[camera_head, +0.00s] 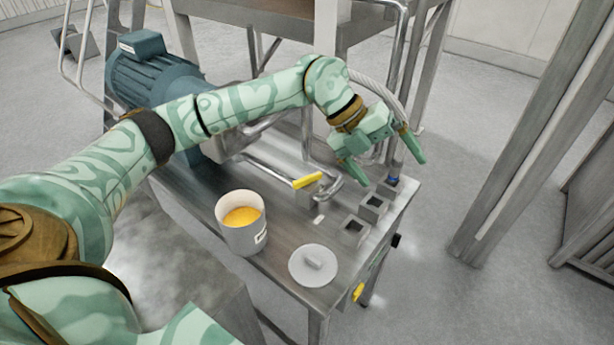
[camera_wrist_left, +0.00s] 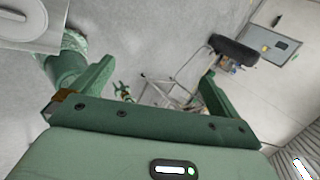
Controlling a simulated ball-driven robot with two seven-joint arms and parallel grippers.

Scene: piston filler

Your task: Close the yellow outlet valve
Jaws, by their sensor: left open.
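The yellow outlet valve handle (camera_head: 308,181) sits on a bent steel pipe at the middle of the steel table. It lies slanted, its right end higher in the picture. My left gripper (camera_head: 387,170) is open and empty, above the table's right end. It is to the right of the yellow handle and apart from it. In the left wrist view the open left gripper (camera_wrist_left: 155,88) has nothing between its fingers, and I cannot make out the yellow handle there. My right gripper is not in view.
A white pot (camera_head: 241,238) of orange filling and a grey lid (camera_head: 313,265) stand on the table's front part. Small square blocks (camera_head: 355,230) line its right edge. A yellow knob (camera_head: 357,292) is on the table's side. A blue motor (camera_head: 150,78) stands behind.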

